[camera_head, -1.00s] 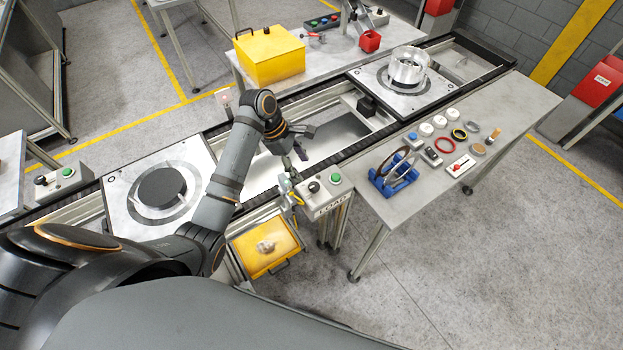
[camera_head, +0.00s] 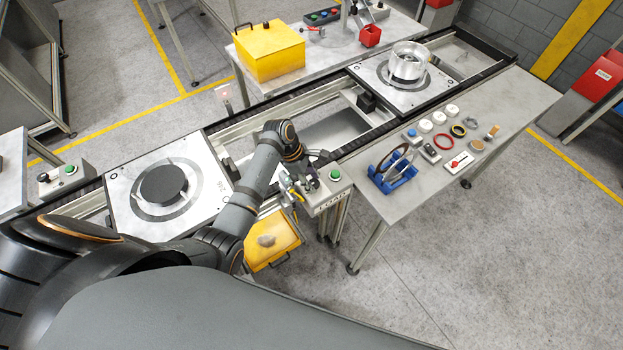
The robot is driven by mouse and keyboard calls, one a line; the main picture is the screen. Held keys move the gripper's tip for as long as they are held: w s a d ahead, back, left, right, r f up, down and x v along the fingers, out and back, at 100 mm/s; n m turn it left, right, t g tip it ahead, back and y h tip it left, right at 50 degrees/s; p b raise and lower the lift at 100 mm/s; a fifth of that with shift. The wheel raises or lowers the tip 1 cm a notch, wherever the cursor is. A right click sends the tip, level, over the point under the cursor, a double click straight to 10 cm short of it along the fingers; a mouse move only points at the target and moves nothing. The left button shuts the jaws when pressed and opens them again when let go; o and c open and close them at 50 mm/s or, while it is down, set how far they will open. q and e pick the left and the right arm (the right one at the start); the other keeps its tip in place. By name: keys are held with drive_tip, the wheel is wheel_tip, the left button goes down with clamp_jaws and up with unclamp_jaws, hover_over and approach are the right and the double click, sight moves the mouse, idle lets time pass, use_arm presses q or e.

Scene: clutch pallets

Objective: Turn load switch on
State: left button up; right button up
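The load switch box (camera_head: 326,200) is a grey box marked LOAD at the front edge of the conveyor, in the middle of the head view. Its green button (camera_head: 335,175) is in plain sight. My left gripper (camera_head: 308,182) is over the left part of the box and hides the dark knob there. I cannot tell whether the fingers touch the knob, or whether they are open or shut. My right gripper is not in view.
A pallet with a dark disc (camera_head: 163,185) lies left on the conveyor, another with a clear ring (camera_head: 408,62) farther right. The right table (camera_head: 470,125) holds a blue rack (camera_head: 392,172) and small parts.

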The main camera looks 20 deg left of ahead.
use_arm(q)
drive_tip(key=c, duration=0.6)
drive_tip(key=shift+c, duration=0.2)
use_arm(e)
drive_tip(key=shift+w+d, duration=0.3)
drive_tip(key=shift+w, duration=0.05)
use_arm(q)
drive_tip(key=shift+m, duration=0.4)
drive_tip(key=m+g, duration=0.1)
drive_tip(key=m, duration=0.2)
drive_tip(key=m+g, duration=0.1)
drive_tip(key=m, duration=0.1)
drive_tip(key=shift+w+d+m+g, duration=0.1)
drive_tip(key=shift+w+m+g, duration=0.2)
drive_tip(key=m+g+y, duration=0.1)
drive_tip(key=m, duration=0.2)
drive_tip(key=shift+w+d+m+y, duration=0.1)
drive_tip(key=shift+m+y, duration=0.3)
drive_tip(key=shift+m, duration=0.8)
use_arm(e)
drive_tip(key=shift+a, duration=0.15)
use_arm(q)
drive_tip(key=shift+g, duration=0.4)
drive_tip(key=o, duration=1.1)
